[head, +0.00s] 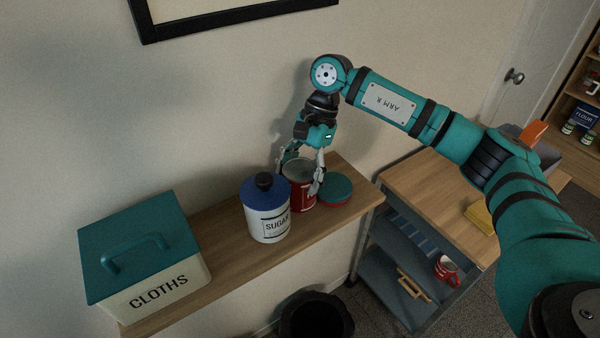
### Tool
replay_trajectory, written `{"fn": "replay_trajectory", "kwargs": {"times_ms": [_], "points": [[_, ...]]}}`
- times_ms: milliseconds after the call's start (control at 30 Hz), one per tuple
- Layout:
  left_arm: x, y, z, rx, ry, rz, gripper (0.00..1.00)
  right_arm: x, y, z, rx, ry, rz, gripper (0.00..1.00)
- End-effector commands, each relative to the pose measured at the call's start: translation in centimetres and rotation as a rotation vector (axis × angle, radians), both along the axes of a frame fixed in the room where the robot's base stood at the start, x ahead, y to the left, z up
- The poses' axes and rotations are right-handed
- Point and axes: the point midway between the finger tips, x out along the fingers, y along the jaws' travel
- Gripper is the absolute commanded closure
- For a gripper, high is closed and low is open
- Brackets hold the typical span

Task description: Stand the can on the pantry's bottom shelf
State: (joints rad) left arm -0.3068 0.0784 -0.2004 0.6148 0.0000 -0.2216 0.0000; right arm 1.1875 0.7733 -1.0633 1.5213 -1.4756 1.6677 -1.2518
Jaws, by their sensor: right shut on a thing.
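The red can (301,184) stands upright on the wooden wall shelf (238,258), partly hidden by the sugar jar in front of it. My right gripper (304,176) reaches down from above with its fingers on either side of the can, shut on it. The can's grey top shows between the fingers. The pantry (575,95) is a wooden shelf unit at the far right edge, only partly in view. Its bottom shelf cannot be made out. My left gripper is not in view.
A white sugar jar (268,222) with a blue lid stands close by the can, and a low teal-topped tin (337,190) sits at its right. A cloths box (145,255) fills the shelf's left end. A wood-topped cart (420,190) stands right; a dark bin (316,316) stands below.

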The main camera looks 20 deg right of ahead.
Motion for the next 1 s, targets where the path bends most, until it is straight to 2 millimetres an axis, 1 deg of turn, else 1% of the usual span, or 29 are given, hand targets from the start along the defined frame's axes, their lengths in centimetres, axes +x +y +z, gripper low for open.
{"fn": "replay_trajectory", "kwargs": {"times_ms": [33, 200, 467, 567, 633, 767, 1000], "points": [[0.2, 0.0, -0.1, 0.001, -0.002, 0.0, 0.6, 0.0, 0.0, 0.0, 0.0, 0.0, 0.0, 0.28], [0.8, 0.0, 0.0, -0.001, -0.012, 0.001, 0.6, 0.0, 0.0, 0.0, 0.0, 0.0, 0.0, 0.06], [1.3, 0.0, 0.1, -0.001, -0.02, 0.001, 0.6, 0.0, 0.0, 0.0, 0.0, 0.0, 0.0, 0.06], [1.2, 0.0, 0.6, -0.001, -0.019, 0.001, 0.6, 0.0, 0.0, 0.5, 0.0, 0.0, 0.0, 0.06], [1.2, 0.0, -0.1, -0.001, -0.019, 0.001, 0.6, 0.2, -0.2, 0.7, 0.001, -0.003, -0.001, 0.06], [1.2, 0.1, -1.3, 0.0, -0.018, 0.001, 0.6, 0.6, -1.1, 2.8, 0.001, -0.006, -0.001, 0.06], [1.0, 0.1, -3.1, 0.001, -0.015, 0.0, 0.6, 1.4, -2.9, 7.7, 0.002, -0.004, -0.002, 0.06]]}}
